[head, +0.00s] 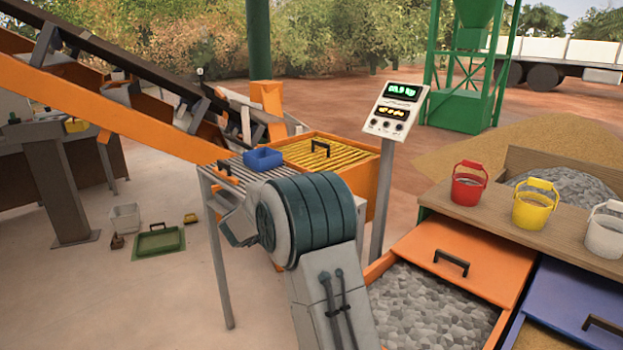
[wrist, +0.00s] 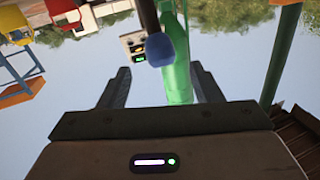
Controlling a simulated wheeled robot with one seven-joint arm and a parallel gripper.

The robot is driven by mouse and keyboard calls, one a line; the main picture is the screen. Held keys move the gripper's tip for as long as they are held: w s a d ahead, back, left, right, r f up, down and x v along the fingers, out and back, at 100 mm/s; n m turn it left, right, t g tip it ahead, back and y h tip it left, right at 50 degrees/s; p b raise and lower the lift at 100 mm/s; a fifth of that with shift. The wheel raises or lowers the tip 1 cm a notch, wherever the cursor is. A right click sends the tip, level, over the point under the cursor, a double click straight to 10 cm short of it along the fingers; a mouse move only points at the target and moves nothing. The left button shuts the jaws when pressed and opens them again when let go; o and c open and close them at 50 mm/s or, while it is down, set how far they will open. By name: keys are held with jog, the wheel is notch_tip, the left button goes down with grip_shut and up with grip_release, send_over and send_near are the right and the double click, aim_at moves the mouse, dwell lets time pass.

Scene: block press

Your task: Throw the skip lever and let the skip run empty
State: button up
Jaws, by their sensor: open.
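My gripper (wrist: 161,72) is open and empty in the wrist view, which is upside down, with one finger on each side. A dark lever with a rounded blue knob (wrist: 160,49) hangs into this view between the fingers' lines, near the fingertips. I cannot tell whether it is between them in depth; no contact shows. The lever and my gripper do not show clearly in the head view, where my arm blocks part of the scene. An orange inclined hoist track (head: 120,115) rises to the upper left there. I cannot pick out the skip for sure.
A control panel (head: 393,108) with lit green and yellow displays stands on a post. Red (head: 468,190), yellow (head: 531,212) and white (head: 606,236) buckets line the wooden shelf at right.

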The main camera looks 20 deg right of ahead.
jog(key=p+x, duration=0.1)
jog(key=x, duration=0.9)
jog(key=shift+w, duration=0.1)
jog(key=shift+c, duration=0.3)
grip_shut()
jog(key=shift+a+r, duration=0.1)
